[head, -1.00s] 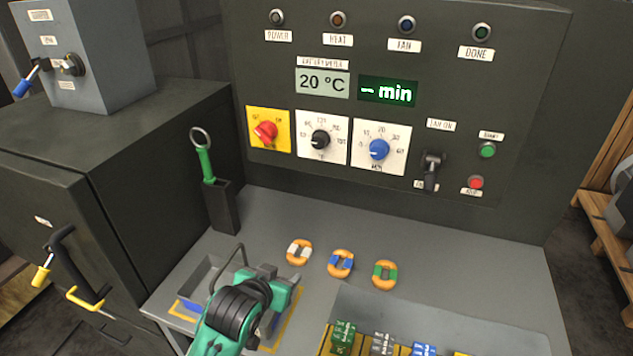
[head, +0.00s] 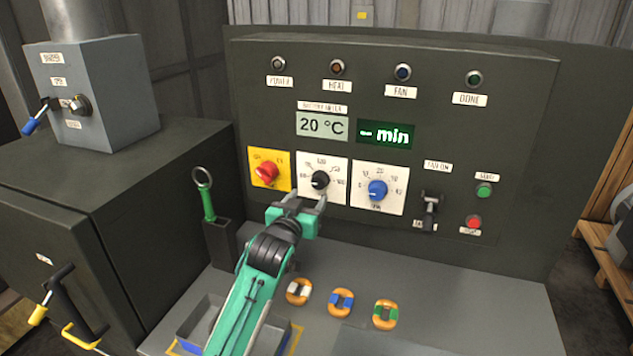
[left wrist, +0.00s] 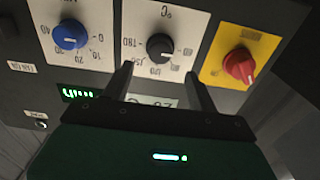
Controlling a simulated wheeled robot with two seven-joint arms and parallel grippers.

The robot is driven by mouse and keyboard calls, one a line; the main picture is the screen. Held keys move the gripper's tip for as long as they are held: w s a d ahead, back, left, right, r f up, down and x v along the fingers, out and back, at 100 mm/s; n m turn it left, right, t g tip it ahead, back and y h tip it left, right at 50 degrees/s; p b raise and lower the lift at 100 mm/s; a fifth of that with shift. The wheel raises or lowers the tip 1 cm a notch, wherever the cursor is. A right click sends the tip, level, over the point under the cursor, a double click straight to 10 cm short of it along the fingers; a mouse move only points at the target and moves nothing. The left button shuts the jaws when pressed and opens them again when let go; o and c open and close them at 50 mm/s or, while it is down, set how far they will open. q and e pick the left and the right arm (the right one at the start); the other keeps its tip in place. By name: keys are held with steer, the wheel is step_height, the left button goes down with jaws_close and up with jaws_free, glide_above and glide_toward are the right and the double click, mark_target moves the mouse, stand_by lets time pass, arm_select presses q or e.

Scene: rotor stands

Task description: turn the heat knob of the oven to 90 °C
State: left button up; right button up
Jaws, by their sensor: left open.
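The heat knob (head: 320,180) is a black dial on a white plate marked in °C, on the oven's dark front panel. It also shows in the left wrist view (left wrist: 160,47), upside down. My left gripper (head: 299,201) is open and empty, just below and in front of the heat knob. In the left wrist view the fingers (left wrist: 163,78) point at the heat plate, with the knob between their lines and apart from them. The temperature display (head: 322,125) reads 20 °C. My right gripper is not in view.
A red knob (head: 266,174) on a yellow plate is left of the heat knob, and a blue timer knob (head: 377,190) is right. A green-handled tool (head: 207,205) stands in a holder at the left. Several orange rings, one with white (head: 299,291), lie on the bench below.

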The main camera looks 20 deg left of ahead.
mark_target(317, 184)
arm_select(q)
steer(key=w+p, duration=0.1)
steer(key=w, duration=0.4)
steer(key=shift+w+d+r, duration=0.1)
steer(key=shift+w, duration=0.15)
steer(key=shift+w+p, duration=0.4)
steer(key=shift+w, duration=0.5)
steer(key=shift+c, duration=0.5)
steer(key=c, duration=0.9)
